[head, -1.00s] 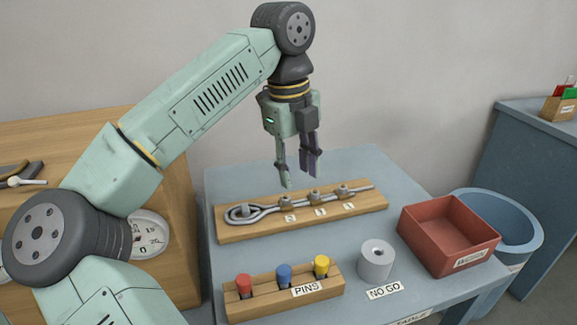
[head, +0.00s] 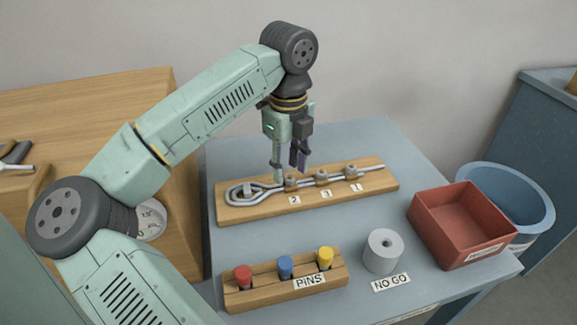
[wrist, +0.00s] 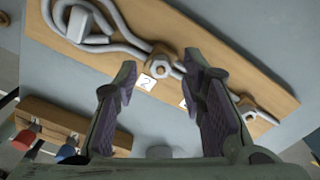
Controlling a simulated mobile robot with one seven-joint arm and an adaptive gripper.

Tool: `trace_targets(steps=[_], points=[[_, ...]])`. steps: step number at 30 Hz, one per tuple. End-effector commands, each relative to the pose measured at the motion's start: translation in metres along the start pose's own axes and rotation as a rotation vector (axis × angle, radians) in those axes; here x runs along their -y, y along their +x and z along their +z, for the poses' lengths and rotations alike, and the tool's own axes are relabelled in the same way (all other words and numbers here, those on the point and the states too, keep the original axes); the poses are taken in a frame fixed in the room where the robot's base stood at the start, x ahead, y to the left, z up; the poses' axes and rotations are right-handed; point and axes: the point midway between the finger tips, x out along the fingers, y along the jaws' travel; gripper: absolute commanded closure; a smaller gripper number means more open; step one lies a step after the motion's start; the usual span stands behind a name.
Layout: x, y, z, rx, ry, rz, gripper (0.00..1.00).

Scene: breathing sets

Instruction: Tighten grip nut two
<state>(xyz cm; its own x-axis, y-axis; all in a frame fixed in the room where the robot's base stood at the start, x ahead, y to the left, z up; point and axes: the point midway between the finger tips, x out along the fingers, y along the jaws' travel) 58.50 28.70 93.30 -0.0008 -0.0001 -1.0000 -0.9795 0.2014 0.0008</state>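A metal rope loop with an eye lies on a wooden board (head: 232,213), and several nuts sit in a row along the rope. The nut by the label "2" (head: 291,183) is the one nearest the loop; it also shows in the wrist view (wrist: 159,68). My gripper (head: 288,172) points down just above this nut in the head view. In the wrist view its two dark fingers (wrist: 160,82) are apart with nothing between them, and the nut lies just beyond their tips. The right finger hides part of the rope.
The middle nut (head: 322,176) and right nut (head: 351,171) are close beside nut two. In front stand a wooden pin block (head: 300,298) with red, blue and yellow pins, a grey cylinder (head: 383,252) by the "NO GO" label, and a red bin (head: 440,240).

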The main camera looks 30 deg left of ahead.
Motion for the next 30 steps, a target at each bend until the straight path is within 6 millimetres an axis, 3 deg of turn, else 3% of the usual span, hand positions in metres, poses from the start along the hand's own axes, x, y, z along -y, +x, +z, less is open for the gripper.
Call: trace_targets(steps=[6, 14, 30], points=[[0.0, 0.017, 0.0, -0.001, 0.001, -0.001, 0.63], [0.0, 0.019, 0.0, 0.0, 0.001, -0.001, 0.63], [0.0, 0.018, 0.0, 0.0, 0.001, -0.001, 0.97]])
